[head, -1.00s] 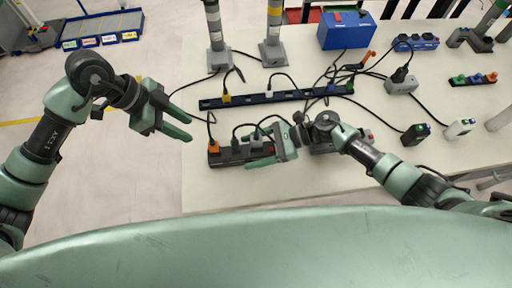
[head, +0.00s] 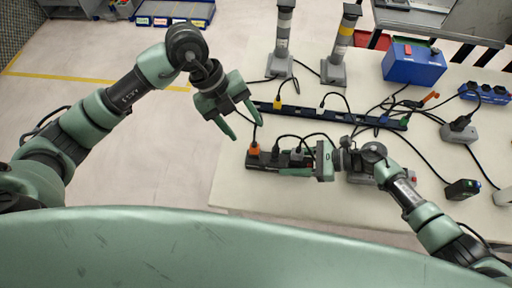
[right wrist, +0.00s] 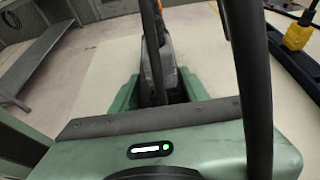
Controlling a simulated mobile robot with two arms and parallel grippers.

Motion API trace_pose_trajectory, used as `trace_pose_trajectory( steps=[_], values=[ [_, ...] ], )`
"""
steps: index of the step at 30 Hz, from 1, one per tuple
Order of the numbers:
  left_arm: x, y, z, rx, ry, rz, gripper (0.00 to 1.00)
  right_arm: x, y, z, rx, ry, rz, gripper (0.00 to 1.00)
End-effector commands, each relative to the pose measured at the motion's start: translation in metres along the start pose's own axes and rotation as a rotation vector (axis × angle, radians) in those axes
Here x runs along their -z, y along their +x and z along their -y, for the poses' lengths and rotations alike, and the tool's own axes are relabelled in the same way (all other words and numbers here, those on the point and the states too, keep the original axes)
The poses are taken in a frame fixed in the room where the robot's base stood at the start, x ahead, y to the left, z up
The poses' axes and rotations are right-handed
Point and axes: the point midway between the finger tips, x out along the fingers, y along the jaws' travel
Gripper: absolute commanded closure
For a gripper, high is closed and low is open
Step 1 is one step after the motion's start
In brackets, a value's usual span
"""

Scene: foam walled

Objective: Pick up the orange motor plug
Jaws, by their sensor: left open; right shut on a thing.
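The orange motor plug (head: 254,151) sits at the left end of a dark power strip (head: 262,165) near the table's front edge, with a black cable rising from it. My left gripper (head: 248,131) is open and empty, just above and to the left of the plug in the head view, its fingers pointing down toward it. My right gripper (head: 300,166) is low at the strip, to the right of the orange plug. In the right wrist view it is shut on a grey plug (right wrist: 155,68) with a black cable. A bit of orange shows behind that plug.
A long dark blue strip (head: 310,115) with a yellow plug (head: 277,104) lies behind. Grey posts (head: 283,65) and a blue box (head: 413,64) stand at the back. Black cables cross the table. The table is bare left of the power strip.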

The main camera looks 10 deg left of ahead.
Motion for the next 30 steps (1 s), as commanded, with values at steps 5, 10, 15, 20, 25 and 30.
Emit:
trace_pose_trajectory(
  steps=[5, 10, 15, 20, 25, 30],
  values=[
    [0.007, 0.002, 0.009, -0.049, 0.465, 0.005, 0.45, 0.000, 0.000, 0.000, 0.001, 0.000, 0.000, 1.00],
    [0.012, 0.005, 0.015, -0.105, 0.907, -0.008, 0.45, 0.000, 0.000, 0.001, 0.001, 0.000, 0.000, 1.00],
    [0.016, 0.007, 0.020, -0.166, 1.346, -0.041, 0.45, 0.000, 0.000, 0.001, 0.001, 0.000, 0.000, 1.00],
    [0.019, 0.008, 0.023, -0.226, 1.757, -0.094, 0.45, 0.000, 0.000, 0.001, 0.001, 0.000, 0.000, 1.00],
    [0.020, 0.007, 0.025, -0.294, 2.185, -0.183, 0.45, 0.000, 0.000, 0.001, 0.001, 0.000, 0.001, 1.00],
    [0.019, 0.006, 0.026, -0.353, 2.578, -0.302, 0.45, 0.000, 0.000, 0.001, 0.001, 0.000, 0.001, 1.00]
  ],
)
